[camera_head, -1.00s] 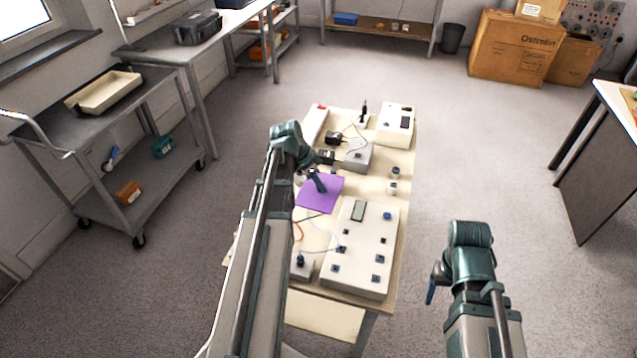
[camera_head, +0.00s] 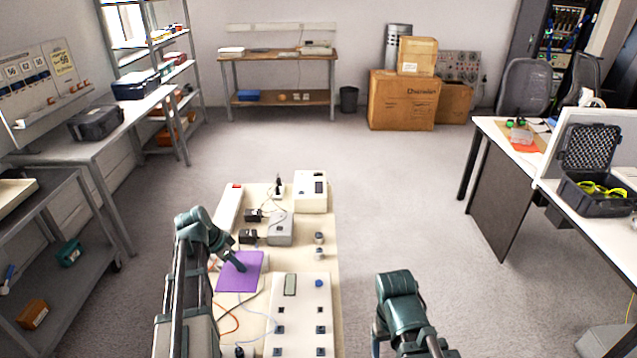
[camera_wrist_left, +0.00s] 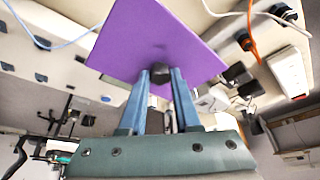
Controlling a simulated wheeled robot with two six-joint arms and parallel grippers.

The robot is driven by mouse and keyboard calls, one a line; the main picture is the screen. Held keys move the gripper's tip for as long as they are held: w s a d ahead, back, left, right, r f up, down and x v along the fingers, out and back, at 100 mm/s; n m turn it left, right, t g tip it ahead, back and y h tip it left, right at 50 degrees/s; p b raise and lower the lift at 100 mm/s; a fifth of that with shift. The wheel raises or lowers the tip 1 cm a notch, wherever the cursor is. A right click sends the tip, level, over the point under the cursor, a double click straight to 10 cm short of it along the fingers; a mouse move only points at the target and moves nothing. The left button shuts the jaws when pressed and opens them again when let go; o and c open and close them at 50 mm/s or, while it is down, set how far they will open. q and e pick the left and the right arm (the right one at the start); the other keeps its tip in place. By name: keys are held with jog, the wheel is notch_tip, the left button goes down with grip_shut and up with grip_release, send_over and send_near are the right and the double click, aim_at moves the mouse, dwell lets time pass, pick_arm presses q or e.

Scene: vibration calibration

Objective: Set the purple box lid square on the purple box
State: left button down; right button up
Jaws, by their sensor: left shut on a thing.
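The purple lid (camera_head: 240,271) shows as a flat square over the left part of the bench. It also fills the upper middle of the left wrist view (camera_wrist_left: 150,32). My left gripper (camera_head: 240,266) reaches down to it from the upper left. In the left wrist view its two blue fingers (camera_wrist_left: 160,72) are shut on a small dark knob at the lid. No purple box shows apart from the lid; I cannot tell whether it is hidden underneath. My right gripper (camera_head: 378,338) hangs right of the bench, clear of it, its fingers mostly hidden.
A white panel box (camera_head: 302,305) with dark knobs lies right of the lid. A grey device (camera_head: 281,228), black adapters and a white instrument (camera_head: 311,192) stand behind. Orange and blue cables (camera_head: 232,312) run in front of the lid. Open floor lies right of the bench.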

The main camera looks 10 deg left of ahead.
pick_arm(q)
jog(key=shift+s+a+f, duration=0.15)
jog(key=shift+a+f, duration=0.4)
jog(key=shift+r, duration=0.1)
notch_tip(320, 180, down, 10)
jog(key=b, duration=1)
pick_arm(e)
notch_tip(320, 180, down, 11)
jog(key=shift+r, duration=0.1)
pick_arm(q)
jog(key=c, duration=0.6)
grip_release()
